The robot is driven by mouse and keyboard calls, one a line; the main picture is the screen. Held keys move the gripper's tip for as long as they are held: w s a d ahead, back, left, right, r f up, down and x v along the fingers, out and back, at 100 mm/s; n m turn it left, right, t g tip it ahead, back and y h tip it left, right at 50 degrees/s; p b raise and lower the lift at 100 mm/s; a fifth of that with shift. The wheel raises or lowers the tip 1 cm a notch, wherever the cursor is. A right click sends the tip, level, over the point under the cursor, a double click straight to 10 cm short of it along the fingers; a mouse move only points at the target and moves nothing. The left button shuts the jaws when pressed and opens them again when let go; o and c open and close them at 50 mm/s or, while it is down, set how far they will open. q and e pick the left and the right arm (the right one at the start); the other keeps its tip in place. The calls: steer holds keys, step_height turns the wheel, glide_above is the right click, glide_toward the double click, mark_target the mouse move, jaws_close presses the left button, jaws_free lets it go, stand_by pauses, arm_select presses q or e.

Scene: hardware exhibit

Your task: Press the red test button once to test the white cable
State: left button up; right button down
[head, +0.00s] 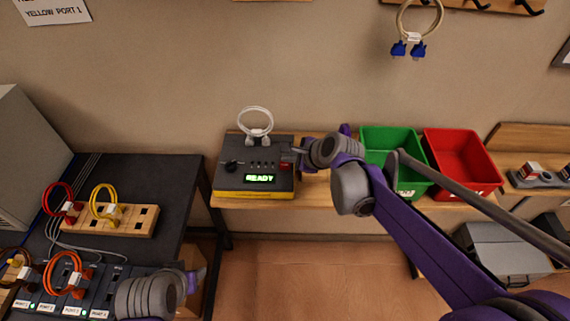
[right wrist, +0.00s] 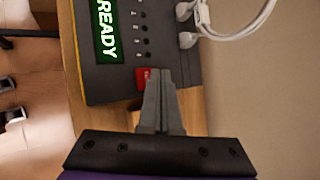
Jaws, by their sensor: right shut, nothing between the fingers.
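The grey and yellow tester box (head: 228,181) sits on the wooden shelf, and its green display (head: 260,179) reads READY. The white cable (head: 256,113) stands in a loop, its plugs at the back of the box; part of it shows in the right wrist view (right wrist: 238,33). The red test button (head: 285,166) is at the box's right side and also shows in the right wrist view (right wrist: 142,77). My right gripper (head: 297,152) is shut and empty, its fingertips (right wrist: 161,72) right beside the button; contact cannot be told. My left gripper (head: 198,277) is low, its fingers unclear.
A green bin (head: 390,139) and a red bin (head: 462,150) stand right of the tester. At left, a dark table (head: 150,172) holds a wooden block (head: 140,218) with red and yellow cables. A blue-ended cable (head: 409,45) hangs above.

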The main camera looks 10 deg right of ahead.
mark_target(288, 167)
steer(key=shift+f, duration=0.1)
stand_by(0.3)
arm_select(q)
steer(key=shift+s+f+b, duration=0.15)
steer(key=shift+f+b, duration=0.15)
steer(key=shift+f, duration=0.15)
arm_select(e)
steer(key=shift+f, duration=0.35)
arm_select(q)
steer(key=shift+s+f+b, duration=0.1)
steer(key=shift+f+b, duration=0.2)
steer(key=shift+f, duration=0.05)
arm_select(e)
steer(key=shift+f, duration=0.45)
arm_select(q)
steer(key=shift+r, duration=0.1)
arm_select(e)
steer(key=shift+r, duration=0.1)
arm_select(q)
steer(key=shift+w+r+p, duration=0.25)
steer(key=shift+r+p, duration=0.25)
steer(key=shift+r, duration=0.05)
arm_select(e)
steer(key=shift+r, duration=0.75)
